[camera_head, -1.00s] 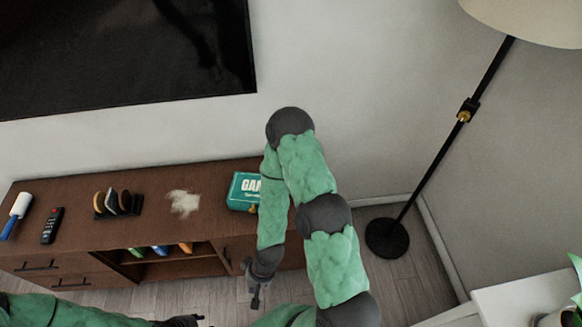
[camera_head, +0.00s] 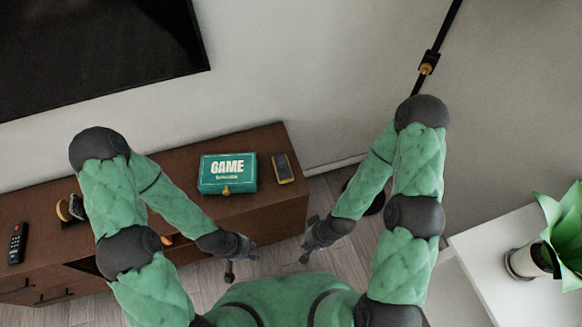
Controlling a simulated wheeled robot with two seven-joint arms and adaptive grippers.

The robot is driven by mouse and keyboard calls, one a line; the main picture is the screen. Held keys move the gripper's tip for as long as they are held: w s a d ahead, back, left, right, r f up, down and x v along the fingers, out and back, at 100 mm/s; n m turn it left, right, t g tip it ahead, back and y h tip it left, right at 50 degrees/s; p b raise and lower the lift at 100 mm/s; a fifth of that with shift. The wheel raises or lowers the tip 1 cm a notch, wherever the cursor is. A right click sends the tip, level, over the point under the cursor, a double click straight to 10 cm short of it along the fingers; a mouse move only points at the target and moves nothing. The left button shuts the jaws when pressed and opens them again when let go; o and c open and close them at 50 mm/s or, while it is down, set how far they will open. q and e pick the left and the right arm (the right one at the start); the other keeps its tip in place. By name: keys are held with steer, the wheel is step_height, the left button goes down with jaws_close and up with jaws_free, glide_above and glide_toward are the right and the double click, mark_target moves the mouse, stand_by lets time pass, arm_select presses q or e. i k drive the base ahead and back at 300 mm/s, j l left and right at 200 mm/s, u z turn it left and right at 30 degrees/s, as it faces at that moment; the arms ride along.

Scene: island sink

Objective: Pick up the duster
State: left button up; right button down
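No duster can be made out in the head view; much of the left part of the brown cabinet (camera_head: 262,215) is hidden behind my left arm or lies out of frame. My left gripper (camera_head: 243,266) hangs in front of the cabinet, its fingers apart, with nothing between them. My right gripper (camera_head: 306,246) is just to its right, off the cabinet's right end, and also looks open and empty.
On the cabinet are a green GAME box (camera_head: 228,174), a phone-like item (camera_head: 283,168), a black remote (camera_head: 17,243) and a dark holder partly hidden by my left arm. A lamp pole (camera_head: 432,58) and a white table (camera_head: 488,262) with a potted plant (camera_head: 527,262) are at right.

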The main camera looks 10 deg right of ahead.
mark_target(283, 169)
steer(key=z, duration=0.15)
steer(key=u, duration=1)
steer(key=z, duration=1)
steer(key=i+l, duration=0.15)
steer(key=l, duration=0.2)
steer(key=i+l, duration=0.15)
steer(key=l, duration=0.25)
steer(key=i+l, duration=0.15)
steer(key=l, duration=0.2)
steer(key=i+l, duration=0.15)
steer(key=l, duration=0.2)
